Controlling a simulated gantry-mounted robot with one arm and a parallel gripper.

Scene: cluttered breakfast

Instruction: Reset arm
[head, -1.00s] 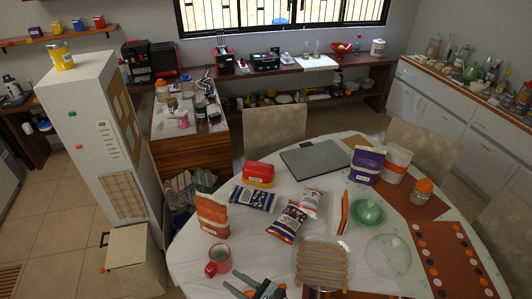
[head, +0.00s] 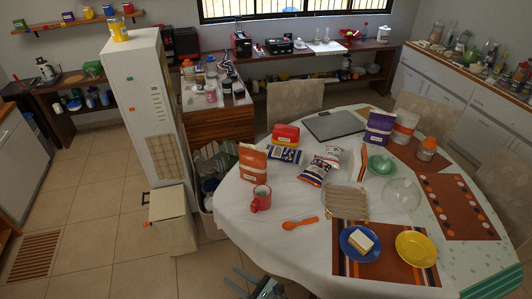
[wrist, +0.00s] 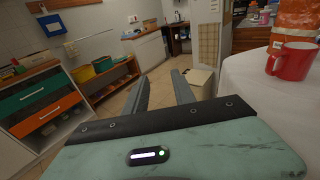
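My gripper (head: 231,277) shows at the bottom of the head view, beside the near left edge of the round table (head: 290,211). In the wrist view, its two grey fingers (wrist: 162,93) stand apart with nothing between them. It is open and empty. The fingers point over the tiled floor, clear of the table. Most of my arm is out of view. A red mug (head: 261,198) stands on the table near that edge and also shows at the right of the wrist view (wrist: 291,61).
The table holds an orange bag (head: 252,163), an orange spoon (head: 299,223), a blue plate with food (head: 348,246) and a yellow plate (head: 417,249). A beige bin (head: 172,220) stands left of the table by the white fridge (head: 147,110). The left floor is clear.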

